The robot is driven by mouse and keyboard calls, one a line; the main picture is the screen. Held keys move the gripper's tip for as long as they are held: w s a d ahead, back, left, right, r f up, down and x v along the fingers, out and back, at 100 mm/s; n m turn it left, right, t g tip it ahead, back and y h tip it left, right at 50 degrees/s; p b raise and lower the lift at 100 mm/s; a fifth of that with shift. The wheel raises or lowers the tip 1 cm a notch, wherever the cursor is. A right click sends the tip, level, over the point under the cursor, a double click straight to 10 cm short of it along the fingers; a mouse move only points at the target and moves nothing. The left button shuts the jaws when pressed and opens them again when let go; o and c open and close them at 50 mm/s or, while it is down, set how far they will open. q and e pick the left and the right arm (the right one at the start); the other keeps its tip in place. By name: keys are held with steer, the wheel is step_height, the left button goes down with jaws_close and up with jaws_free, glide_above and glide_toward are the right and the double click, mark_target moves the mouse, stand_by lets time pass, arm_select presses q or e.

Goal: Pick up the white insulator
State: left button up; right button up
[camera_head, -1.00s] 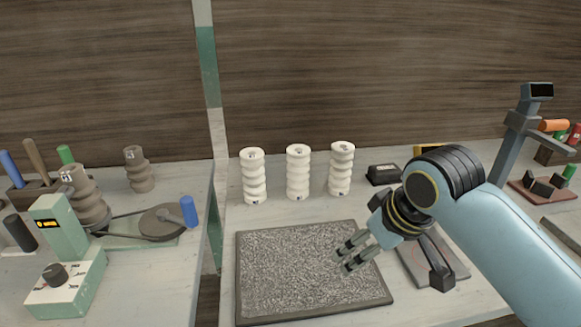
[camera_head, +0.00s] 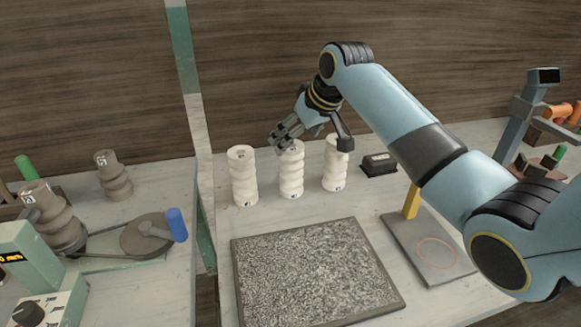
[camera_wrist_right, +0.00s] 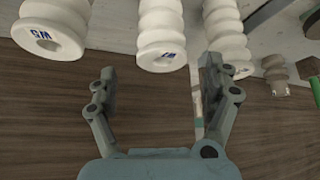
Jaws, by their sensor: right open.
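Three white ribbed insulators stand upright in a row on the right-hand bench: a left one (camera_head: 243,178), a middle one (camera_head: 291,175) and a right one (camera_head: 335,170). My right gripper (camera_head: 283,137) is open and empty, at the top of the middle insulator and partly covering it. In the wrist view its fingers (camera_wrist_right: 160,70) are spread, with the middle insulator (camera_wrist_right: 160,28) ahead between them and the others (camera_wrist_right: 55,28) (camera_wrist_right: 225,35) to either side. I cannot tell whether a finger touches it. My left gripper is not in view.
A dark-framed speckled tray (camera_head: 240,280) lies in front of the row. A black box (camera_head: 379,164) and a grey plate (camera_head: 432,268) with a red ring are to the right. Brown insulators (camera_head: 113,176) and a wheel (camera_head: 147,238) occupy the left bench, beyond a gap.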

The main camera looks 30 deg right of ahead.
mark_target(292, 146)
steer(key=x, duration=0.4)
steer(key=shift+a+f, duration=0.1)
steer(key=shift+f, duration=0.2)
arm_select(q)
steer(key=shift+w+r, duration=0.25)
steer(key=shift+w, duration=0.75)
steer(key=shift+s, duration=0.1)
arm_select(e)
steer(key=shift+s, duration=0.1)
steer(key=shift+c, duration=0.4)
steer(key=c, duration=1.6)
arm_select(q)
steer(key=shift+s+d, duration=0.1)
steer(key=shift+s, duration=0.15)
arm_select(e)
steer(key=shift+r, duration=0.15)
jaws_close()
